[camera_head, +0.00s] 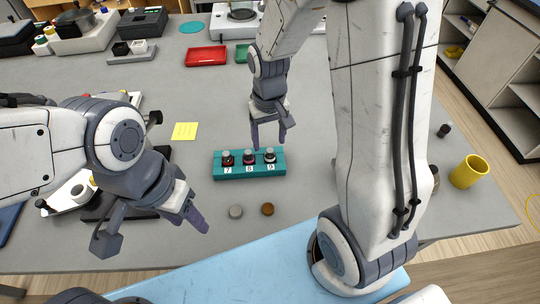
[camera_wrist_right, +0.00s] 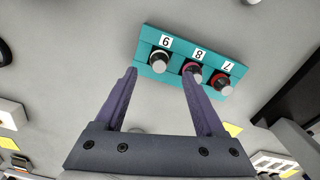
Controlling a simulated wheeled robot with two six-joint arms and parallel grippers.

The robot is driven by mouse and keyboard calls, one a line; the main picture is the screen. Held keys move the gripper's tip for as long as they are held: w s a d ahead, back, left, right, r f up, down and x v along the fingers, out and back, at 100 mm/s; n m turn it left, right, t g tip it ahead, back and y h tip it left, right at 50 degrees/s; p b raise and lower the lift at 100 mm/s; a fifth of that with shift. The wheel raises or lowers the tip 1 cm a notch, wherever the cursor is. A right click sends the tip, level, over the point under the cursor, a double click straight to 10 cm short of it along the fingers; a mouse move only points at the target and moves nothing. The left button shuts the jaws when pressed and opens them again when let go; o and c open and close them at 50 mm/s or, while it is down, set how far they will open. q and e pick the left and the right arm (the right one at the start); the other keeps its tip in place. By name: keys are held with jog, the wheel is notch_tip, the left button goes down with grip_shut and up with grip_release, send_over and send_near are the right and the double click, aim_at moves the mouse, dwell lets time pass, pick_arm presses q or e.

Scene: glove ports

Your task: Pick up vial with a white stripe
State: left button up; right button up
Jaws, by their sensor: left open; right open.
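A teal rack (camera_head: 232,171) on the grey table holds three dark vials with grey caps, over labels 7, 8 and 9. In the right wrist view the vial at 9 (camera_wrist_right: 160,61) has a white band below its cap. The vial at 8 (camera_wrist_right: 192,72) has a pinkish-purple band and the vial at 7 (camera_wrist_right: 222,86) a red one. My right gripper (camera_head: 269,140) is open and empty, close behind and above the rack; in its wrist view the vial at 9 appears between and beyond the fingertips. My left gripper (camera_head: 150,230) is open and empty, left of the rack.
A grey disc (camera_head: 236,211) and a brown disc (camera_head: 267,209) lie in front of the rack. A yellow note (camera_head: 185,131) lies behind left, a red tray (camera_head: 206,56) farther back. A yellow cup (camera_head: 468,172) stands at the right edge. Table around the rack is mostly clear.

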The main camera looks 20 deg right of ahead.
aim_at(270, 150)
notch_tip(270, 150, down, 5)
jog(key=shift+s+r+p, duration=0.1)
jog(key=shift+s+p, duration=0.05)
jog(key=shift+p, duration=0.15)
grip_shut()
